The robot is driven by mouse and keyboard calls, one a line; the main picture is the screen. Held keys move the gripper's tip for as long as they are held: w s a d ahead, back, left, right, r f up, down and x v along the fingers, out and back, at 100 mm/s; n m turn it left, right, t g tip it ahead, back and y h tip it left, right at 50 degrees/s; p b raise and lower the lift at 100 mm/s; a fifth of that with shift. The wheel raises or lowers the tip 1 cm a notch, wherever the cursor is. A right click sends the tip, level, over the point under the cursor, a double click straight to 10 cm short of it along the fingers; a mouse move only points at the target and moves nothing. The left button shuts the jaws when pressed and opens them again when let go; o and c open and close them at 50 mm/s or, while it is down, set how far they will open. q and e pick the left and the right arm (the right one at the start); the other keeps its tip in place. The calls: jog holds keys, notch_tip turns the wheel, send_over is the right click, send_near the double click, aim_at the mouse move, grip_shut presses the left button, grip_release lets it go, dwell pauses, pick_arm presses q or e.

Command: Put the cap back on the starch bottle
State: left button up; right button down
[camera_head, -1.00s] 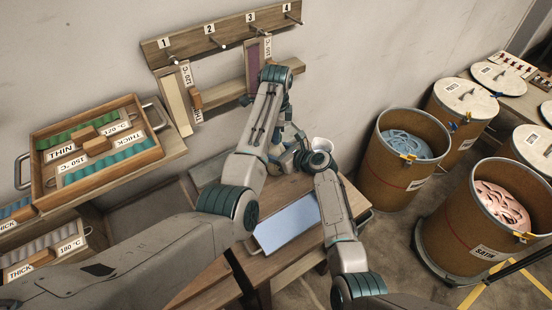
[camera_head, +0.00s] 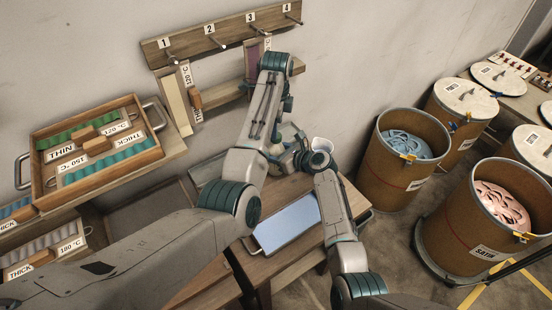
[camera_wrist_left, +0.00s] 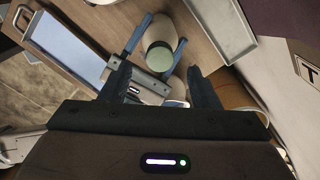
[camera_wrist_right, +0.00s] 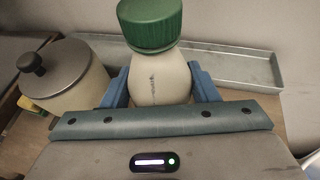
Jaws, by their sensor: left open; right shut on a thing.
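The starch bottle is cream-coloured, with its body (camera_wrist_right: 158,80) upright in the right wrist view. Its ribbed green cap (camera_wrist_right: 150,24) sits on top of the neck and looks level there. My right gripper (camera_wrist_right: 160,88) is shut around the bottle's body, a finger on each side. In the left wrist view the cap (camera_wrist_left: 159,57) shows from above, on the bottle (camera_wrist_left: 159,30), between the right gripper's blue fingers. My left gripper (camera_wrist_left: 160,82) is open and empty, its fingertips apart from the cap. In the head view my arms mostly hide the bottle.
A lidded pot (camera_wrist_right: 68,82) stands left of the bottle, and a long metal tray (camera_wrist_right: 235,68) lies behind it. A pale blue tray (camera_head: 287,224) lies on the table. Numbered pegs (camera_head: 222,42) are on the wall, and open drums (camera_head: 404,160) stand at right.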

pick_arm(q)
notch_tip(320, 180, up, 8)
jog(key=shift+r, duration=0.2)
pick_arm(e)
jog(key=shift+c, duration=2.3)
grip_release()
pick_arm(q)
jog(key=shift+f+b, duration=0.65)
jog(key=shift+f, duration=0.1)
pick_arm(e)
jog(key=v, duration=1.1)
